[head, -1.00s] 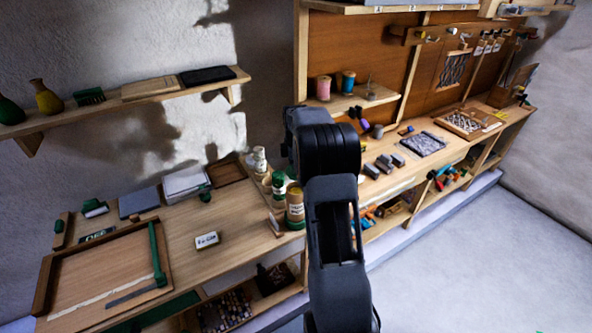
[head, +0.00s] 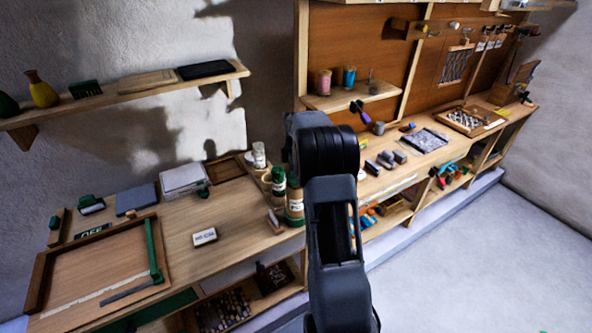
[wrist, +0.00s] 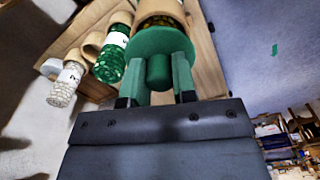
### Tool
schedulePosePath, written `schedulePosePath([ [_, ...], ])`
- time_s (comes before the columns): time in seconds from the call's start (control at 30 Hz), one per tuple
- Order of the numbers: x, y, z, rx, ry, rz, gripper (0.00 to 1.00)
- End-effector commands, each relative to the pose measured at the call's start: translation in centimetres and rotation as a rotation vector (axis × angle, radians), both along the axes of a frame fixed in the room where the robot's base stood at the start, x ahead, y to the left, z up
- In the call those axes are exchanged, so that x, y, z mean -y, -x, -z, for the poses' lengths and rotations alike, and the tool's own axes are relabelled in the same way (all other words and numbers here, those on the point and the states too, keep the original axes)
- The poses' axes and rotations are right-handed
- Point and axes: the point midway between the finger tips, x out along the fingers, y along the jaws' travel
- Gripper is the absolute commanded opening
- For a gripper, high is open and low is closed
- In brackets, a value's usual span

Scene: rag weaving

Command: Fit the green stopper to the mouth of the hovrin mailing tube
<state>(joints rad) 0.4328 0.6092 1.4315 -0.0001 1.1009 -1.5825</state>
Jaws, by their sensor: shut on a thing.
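My gripper (wrist: 160,88) is shut on the green stopper (wrist: 160,44), a flat disc with a round knob between the fingers. The stopper's disc covers the near part of a tan tube (wrist: 168,8) in the wrist view. I cannot tell whether disc and tube touch. A tan tube with a white label (head: 295,206) stands at the bench edge in the head view. Its label is too small to read, so I cannot tell for sure which tube is the hovrin one.
Beside the tan tube in the wrist view are a green speckled container (wrist: 112,52) and a white labelled jar (wrist: 66,82). A wooden rack or bench edge (wrist: 206,60) lies behind. In the head view a small label block (head: 205,237) and a wooden frame (head: 158,282) lie on the bench.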

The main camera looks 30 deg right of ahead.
Motion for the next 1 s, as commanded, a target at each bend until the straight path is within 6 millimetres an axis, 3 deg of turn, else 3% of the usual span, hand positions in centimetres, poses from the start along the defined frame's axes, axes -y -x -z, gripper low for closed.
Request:
schedulePosePath([
  [1.0, 0.0, 0.0, 2.8, -0.001, 0.000, 0.000, 0.01],
])
